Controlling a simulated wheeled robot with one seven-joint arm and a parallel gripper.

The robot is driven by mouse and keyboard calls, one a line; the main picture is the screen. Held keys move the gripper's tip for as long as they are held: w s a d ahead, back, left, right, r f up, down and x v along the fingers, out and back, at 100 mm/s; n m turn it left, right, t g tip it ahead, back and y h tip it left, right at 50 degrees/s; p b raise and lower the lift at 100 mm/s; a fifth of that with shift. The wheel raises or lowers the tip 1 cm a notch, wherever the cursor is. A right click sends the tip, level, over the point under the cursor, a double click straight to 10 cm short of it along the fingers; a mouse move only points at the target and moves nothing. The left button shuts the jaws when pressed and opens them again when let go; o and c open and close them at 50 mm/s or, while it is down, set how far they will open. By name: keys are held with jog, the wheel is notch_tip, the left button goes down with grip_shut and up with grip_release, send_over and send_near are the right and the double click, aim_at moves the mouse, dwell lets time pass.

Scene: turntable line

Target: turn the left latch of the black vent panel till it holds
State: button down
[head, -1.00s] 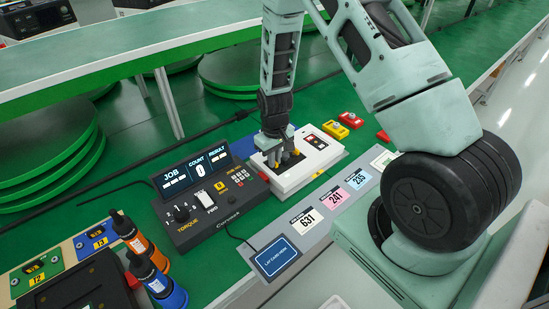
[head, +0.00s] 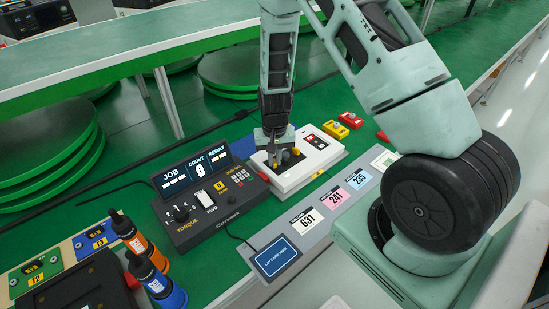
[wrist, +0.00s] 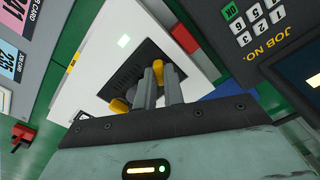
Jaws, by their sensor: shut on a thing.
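The black vent panel (wrist: 128,80) lies on top of a white box (head: 308,165). Two yellow latches stand at its ends. The left latch (head: 271,162) is at my gripper's fingertips in the head view; in the wrist view it shows on the right (wrist: 181,72), partly hidden by the fingers. The right latch (head: 296,151) is clear of the fingers and shows on the left in the wrist view (wrist: 120,106). My gripper (wrist: 161,72) points down at the panel, shut on the left latch. The latch's exact angle is hidden by the fingers.
A torque console (head: 215,205) with keypad and display stands close to the left of the box. A grey strip with cards (head: 335,197) runs in front. Yellow (head: 336,130) and red (head: 350,120) button boxes lie behind to the right. Two bottles (head: 150,265) stand front left.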

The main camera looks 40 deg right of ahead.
aim_at(275, 161)
jog(key=shift+m, duration=1.6)
jog(key=c, duration=1.5)
grip_release()
jog(key=shift+r, duration=0.1)
notch_tip(275, 161, up, 17)
jog(key=shift+r, duration=0.1)
